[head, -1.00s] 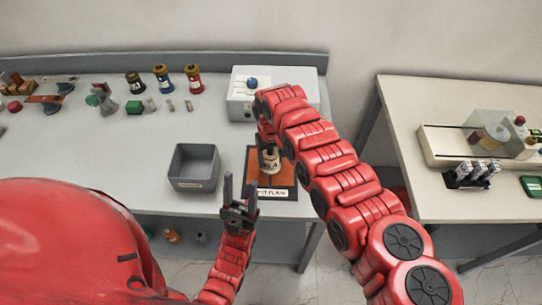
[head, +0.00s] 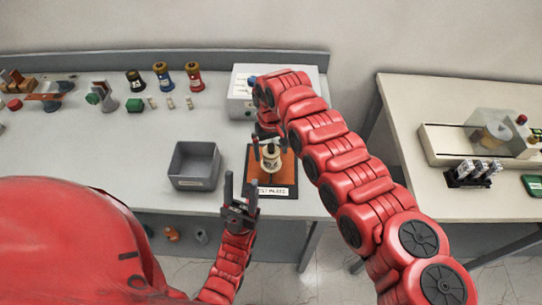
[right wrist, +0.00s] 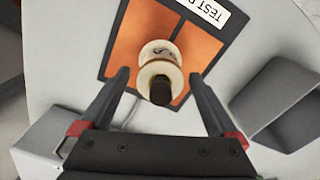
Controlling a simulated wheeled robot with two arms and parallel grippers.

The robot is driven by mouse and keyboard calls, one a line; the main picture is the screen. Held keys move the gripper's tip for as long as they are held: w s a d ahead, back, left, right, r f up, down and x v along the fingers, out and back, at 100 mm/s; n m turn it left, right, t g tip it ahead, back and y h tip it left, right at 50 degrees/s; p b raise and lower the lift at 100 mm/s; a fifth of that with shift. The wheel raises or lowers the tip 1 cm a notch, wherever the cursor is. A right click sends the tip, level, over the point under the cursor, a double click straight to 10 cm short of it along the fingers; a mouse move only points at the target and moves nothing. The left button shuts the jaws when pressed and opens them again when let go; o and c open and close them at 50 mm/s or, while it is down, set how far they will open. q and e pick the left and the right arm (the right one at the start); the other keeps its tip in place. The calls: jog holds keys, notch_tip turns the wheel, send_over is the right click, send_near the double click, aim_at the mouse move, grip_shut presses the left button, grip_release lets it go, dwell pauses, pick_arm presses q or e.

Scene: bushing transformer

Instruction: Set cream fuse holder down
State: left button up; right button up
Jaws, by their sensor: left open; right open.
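The cream fuse holder (head: 271,160) stands upright on the orange test plate (head: 287,174), which has a dark border and a white label. In the right wrist view the holder (right wrist: 160,66) shows its cream rings and dark top knob from above. My right gripper (head: 269,142) is open, with its fingers apart on either side of the holder and clear of it; its fingertips (right wrist: 158,76) also show in the right wrist view. My left gripper (head: 240,186) is open and empty, pointing up in front of the table edge.
A grey open bin (head: 194,185) stands left of the plate. A grey box (head: 240,108) stands behind it. A second table (head: 450,205) with equipment is at the right.

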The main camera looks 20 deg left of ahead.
notch_tip(320, 180, up, 8)
jog(key=shift+f+b, duration=0.1)
jog(key=shift+b, duration=1.1)
jog(key=shift+r, duration=0.4)
